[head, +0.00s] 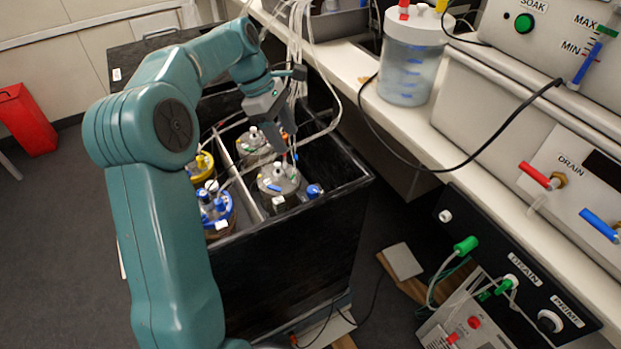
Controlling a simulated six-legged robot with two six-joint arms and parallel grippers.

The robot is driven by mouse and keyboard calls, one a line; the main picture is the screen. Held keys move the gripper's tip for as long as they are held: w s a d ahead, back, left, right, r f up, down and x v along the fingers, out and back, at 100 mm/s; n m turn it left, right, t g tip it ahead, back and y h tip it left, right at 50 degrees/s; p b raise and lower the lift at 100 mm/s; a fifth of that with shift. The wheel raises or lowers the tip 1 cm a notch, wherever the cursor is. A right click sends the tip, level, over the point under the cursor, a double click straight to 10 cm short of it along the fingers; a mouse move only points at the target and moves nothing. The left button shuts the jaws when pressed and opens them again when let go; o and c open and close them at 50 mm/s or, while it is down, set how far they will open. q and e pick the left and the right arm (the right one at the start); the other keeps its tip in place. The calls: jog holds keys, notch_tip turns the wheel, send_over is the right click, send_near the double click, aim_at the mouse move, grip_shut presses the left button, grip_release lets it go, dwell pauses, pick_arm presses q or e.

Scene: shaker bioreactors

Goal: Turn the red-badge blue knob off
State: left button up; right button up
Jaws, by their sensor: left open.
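A small blue knob (314,190) sits at the right side of a grey-lidded vessel (277,180) in the black box. More blue parts show on a blue-rimmed vessel (215,207) at the box's front left. I cannot make out a red badge on any of these blue parts. My left gripper (286,143) is open and points down over the grey-lidded vessel, above and left of the blue knob. Nothing shows between its fingers. Its fingers partly hide the lids and tubes behind. My right gripper is not in view.
The black box (300,250) has divided compartments holding several vessels. Pale tubes (297,40) hang close around my left gripper. A bench with a clear jar (409,65) and a black cable runs along the right. A red bin (27,120) stands far left.

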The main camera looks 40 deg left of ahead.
aim_at(312, 189)
pick_arm(q)
jog(key=b+x, duration=0.3)
jog(key=x, duration=1.2)
jog(key=shift+s+d, duration=0.15)
jog(key=shift+d, duration=0.05)
jog(key=shift+d+f, duration=0.1)
jog(key=shift+f, duration=0.25)
jog(key=shift+c, duration=0.4)
jog(key=c, duration=1)
